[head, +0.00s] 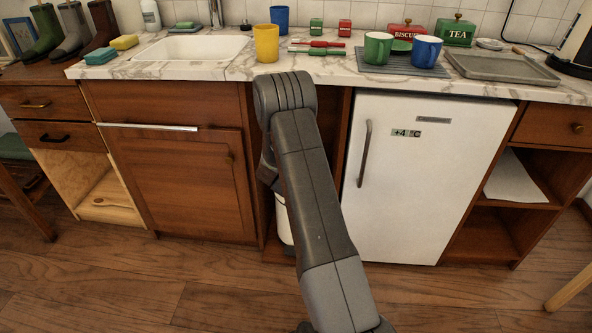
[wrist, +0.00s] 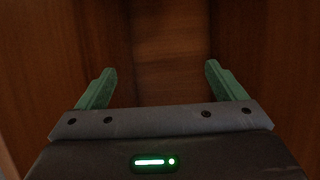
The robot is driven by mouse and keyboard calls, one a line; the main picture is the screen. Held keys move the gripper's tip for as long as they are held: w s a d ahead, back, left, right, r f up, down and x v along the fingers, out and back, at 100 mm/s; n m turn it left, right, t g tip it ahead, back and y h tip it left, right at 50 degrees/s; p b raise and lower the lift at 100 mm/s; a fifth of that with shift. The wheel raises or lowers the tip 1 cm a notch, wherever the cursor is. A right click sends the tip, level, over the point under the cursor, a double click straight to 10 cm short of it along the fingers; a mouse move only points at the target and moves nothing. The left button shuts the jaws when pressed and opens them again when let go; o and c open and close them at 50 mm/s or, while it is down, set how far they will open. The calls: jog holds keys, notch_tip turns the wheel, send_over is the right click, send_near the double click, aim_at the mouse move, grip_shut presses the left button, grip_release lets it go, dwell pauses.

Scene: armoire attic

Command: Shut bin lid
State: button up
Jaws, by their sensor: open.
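A white, rounded body, likely the bin (head: 283,218), shows in the head view in the open niche between the wooden cupboard and the fridge. Most of it is hidden behind my arm, and I cannot make out its lid. My gripper (wrist: 160,68) shows in the wrist view with its two green fingers wide apart and nothing between them. It is inside a dark wooden space with panels on both sides. In the head view my arm hides the gripper. The bin does not show in the wrist view, so I cannot tell how far the gripper is from it.
The white fridge (head: 416,180) stands right of the niche, and the wooden cupboard (head: 184,185) stands left. The marble counter (head: 215,70) runs above, with a yellow cup (head: 266,43) near its edge. The wooden floor (head: 130,285) in front is largely clear.

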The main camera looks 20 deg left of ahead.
jog(key=p+v, duration=0.2)
jog(key=v, duration=1.1)
jog(key=shift+p, duration=0.3)
